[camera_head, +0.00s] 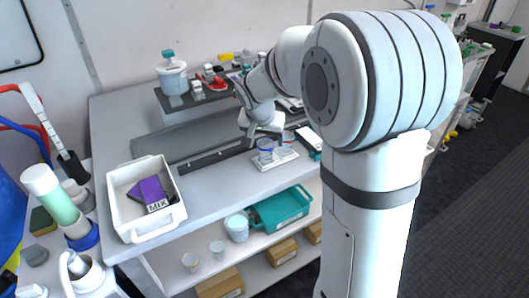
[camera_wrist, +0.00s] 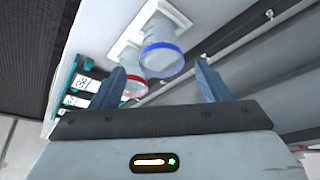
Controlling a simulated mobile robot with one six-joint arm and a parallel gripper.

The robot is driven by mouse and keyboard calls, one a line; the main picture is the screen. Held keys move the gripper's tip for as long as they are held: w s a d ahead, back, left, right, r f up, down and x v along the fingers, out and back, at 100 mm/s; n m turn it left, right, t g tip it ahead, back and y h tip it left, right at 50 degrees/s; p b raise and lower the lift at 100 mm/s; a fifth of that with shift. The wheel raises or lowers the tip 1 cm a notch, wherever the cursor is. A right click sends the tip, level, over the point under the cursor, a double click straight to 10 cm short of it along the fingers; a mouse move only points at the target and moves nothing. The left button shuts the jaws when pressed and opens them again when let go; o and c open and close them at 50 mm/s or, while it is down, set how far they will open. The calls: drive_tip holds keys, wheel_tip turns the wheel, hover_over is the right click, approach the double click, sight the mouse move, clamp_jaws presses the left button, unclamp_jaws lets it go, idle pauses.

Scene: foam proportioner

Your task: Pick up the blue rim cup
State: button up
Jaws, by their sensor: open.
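The blue rim cup (camera_wrist: 161,60) is clear, with a blue ring around its mouth. In the wrist view it shows ahead of and between the open fingers of my gripper (camera_wrist: 160,67), with nothing held. A clear cup with a red rim (camera_wrist: 134,87) sits close beside it, partly behind my left finger. In the head view the blue rim cup (camera_head: 265,150) stands on a white holder (camera_head: 287,159) on the bench, just below my gripper (camera_head: 262,133). The red rim cup is partly hidden there. I cannot tell how far the fingertips are from the blue rim.
A dark-and-white device (camera_head: 309,138) lies right of the holder. A white bin (camera_head: 131,216) with purple items stands at the left. A raised shelf at the back holds a white pot (camera_head: 172,78) and small parts.

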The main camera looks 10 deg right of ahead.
sight(266, 144)
drive_tip(key=x, duration=0.4)
drive_tip(key=shift+a, duration=0.1)
drive_tip(key=shift+c, duration=0.4)
drive_tip(key=c, duration=1)
